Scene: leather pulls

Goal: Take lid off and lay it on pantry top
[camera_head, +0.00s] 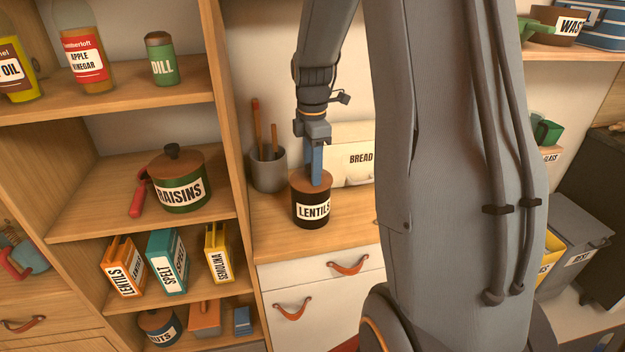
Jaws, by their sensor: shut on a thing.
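A dark jar labelled LENTILS (312,212) stands upright on the wooden counter (350,228). Its brown lid (301,184) sits on top of the jar, with no clear gap showing between them. My gripper (316,181) reaches down from above, its blue fingers shut at the middle of the lid. The lid's knob is hidden by the fingers. The pantry top is not clearly identifiable in this view; an open wooden shelf unit (228,130) stands on the left.
A grey pot with wooden utensils (268,170) stands close behind-left of the jar. A cream BREAD box (352,150) is behind-right. A RAISINS pot (180,185) and a DILL jar (162,62) stand on the shelves. My arm hides much of the right side.

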